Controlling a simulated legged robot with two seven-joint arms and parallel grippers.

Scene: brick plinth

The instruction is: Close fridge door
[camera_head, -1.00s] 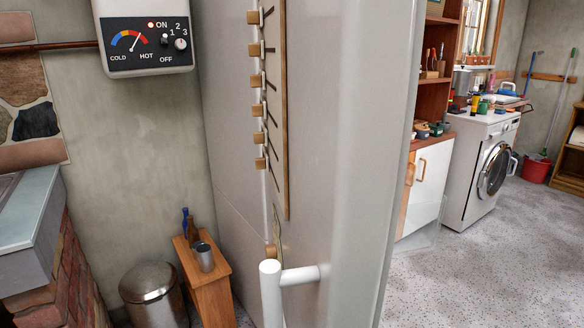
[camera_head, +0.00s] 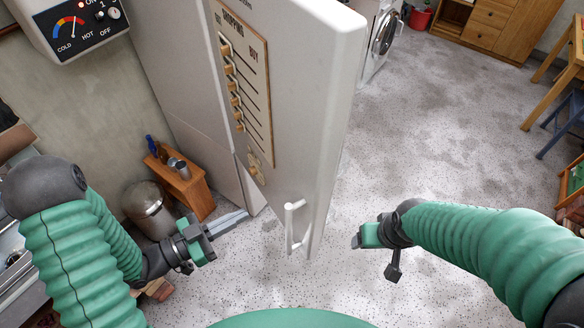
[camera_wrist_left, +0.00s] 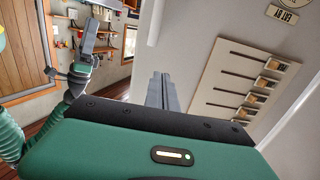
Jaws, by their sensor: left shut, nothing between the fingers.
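The white fridge door (camera_head: 300,110) stands open in the head view, jutting toward me from the grey fridge body (camera_head: 180,70). Its white bar handle (camera_head: 291,226) is low near its free edge. A board with wooden sliders (camera_head: 245,80) is on its face and also shows in the left wrist view (camera_wrist_left: 240,85). My left gripper (camera_head: 243,214) is shut and empty, left of the handle and apart from it; its fingers show together in the left wrist view (camera_wrist_left: 162,90). My right gripper (camera_head: 357,240) is right of the door, apart from it; its finger gap is unclear.
A metal bin (camera_head: 148,208) and a small wooden stand with cups (camera_head: 185,180) are by the wall on the left. A washing machine (camera_head: 380,40) stands farther back. The speckled floor (camera_head: 430,140) right of the door is clear.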

